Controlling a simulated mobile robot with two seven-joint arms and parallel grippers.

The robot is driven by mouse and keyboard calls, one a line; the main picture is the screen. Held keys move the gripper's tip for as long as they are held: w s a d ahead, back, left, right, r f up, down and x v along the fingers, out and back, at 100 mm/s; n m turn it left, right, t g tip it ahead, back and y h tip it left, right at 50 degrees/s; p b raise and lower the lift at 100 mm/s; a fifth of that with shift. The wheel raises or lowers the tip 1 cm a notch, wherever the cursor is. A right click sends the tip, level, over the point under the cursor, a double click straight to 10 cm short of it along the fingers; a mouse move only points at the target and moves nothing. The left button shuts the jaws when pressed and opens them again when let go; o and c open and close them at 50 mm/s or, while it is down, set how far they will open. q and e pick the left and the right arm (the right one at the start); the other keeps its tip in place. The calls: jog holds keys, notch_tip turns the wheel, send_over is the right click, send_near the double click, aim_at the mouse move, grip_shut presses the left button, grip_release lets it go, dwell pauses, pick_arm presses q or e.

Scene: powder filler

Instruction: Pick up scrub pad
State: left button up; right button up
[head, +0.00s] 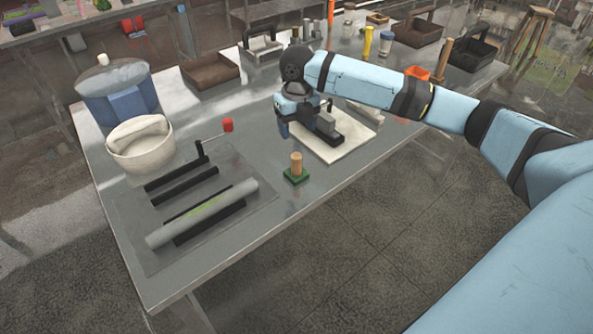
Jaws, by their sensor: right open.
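The scrub pad (293,176) looks like a small green square pad with an upright wooden peg handle (296,160). It rests on the grey metal table near its front edge, in the middle of the head view. My right gripper (301,124) points down behind the pad, over the near left part of a pale board. It is open and apart from the pad. Its fingertips are hard to make out against the dark items there. My left gripper is not in view.
The pale board (350,147) lies behind the pad. The table around the pad is clear.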

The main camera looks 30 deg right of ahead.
aim_at(297, 164)
notch_tip(297, 164, down, 8)
jog(key=shift+d+f+p, duration=0.1)
jog(key=shift+f+p, duration=0.05)
jog(key=shift+p, duration=0.15)
jog(key=shift+f+p, duration=0.45)
jog(key=shift+f, duration=2.15)
jog(key=c, duration=1)
